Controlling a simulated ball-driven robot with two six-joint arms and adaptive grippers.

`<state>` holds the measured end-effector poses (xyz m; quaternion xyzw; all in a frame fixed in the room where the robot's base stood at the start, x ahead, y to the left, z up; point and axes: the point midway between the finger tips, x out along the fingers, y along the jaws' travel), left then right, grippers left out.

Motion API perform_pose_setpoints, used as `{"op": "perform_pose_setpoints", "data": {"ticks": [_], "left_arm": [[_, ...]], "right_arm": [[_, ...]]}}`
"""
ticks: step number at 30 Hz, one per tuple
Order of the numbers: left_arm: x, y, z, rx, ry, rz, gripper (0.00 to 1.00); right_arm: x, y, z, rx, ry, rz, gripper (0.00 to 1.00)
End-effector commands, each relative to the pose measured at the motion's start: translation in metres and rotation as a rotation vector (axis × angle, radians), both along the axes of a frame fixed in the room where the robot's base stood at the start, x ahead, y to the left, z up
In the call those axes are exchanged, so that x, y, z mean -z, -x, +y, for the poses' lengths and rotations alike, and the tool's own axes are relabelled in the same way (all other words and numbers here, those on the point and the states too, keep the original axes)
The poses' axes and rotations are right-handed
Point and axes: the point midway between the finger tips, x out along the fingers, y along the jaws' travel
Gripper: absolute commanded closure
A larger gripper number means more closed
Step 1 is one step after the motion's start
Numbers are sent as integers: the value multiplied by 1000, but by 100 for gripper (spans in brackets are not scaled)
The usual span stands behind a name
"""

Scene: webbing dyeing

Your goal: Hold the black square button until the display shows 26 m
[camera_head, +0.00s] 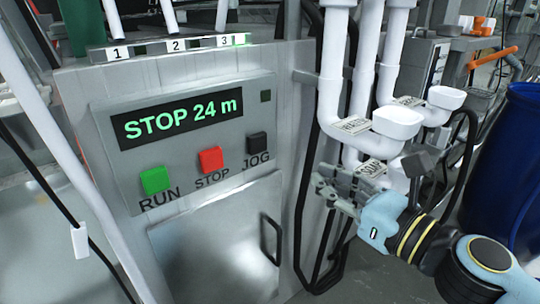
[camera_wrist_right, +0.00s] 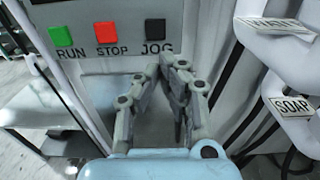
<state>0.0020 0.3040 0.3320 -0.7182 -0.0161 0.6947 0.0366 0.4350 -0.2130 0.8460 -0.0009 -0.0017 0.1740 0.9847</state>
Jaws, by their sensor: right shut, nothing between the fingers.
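The black square button (camera_head: 257,145), labelled JOG, sits at the right of the button row on the grey control panel. The display (camera_head: 178,117) reads STOP 24 m in green. My right gripper (camera_head: 325,186) is right of the panel and below the button's level, apart from it. In the right wrist view the gripper (camera_wrist_right: 168,68) is shut and empty, its fingertips below and slightly right of the black button (camera_wrist_right: 155,29). My left gripper is in neither view.
A green RUN button (camera_head: 155,180) and a red STOP button (camera_head: 211,160) sit left of the black one. White pipes with a SOAP tag (camera_head: 371,169) stand close behind my right gripper. A blue barrel (camera_head: 505,165) is at the far right.

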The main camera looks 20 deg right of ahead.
Motion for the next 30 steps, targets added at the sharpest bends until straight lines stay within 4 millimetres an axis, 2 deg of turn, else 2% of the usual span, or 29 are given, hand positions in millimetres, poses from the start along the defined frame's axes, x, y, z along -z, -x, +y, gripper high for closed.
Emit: {"op": "perform_pose_setpoints", "data": {"ticks": [12, 17, 20, 30], "left_arm": [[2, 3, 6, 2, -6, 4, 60], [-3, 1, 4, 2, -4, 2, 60], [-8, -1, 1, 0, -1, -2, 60], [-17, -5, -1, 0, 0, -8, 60]], "right_arm": [[4, 0, 0, 1, -4, 5, 100], [2, -10, 3, 4, -4, 3, 100], [0, -25, 8, 3, -6, 1, 100], [2, -93, 33, 2, -7, 2, 100]]}}
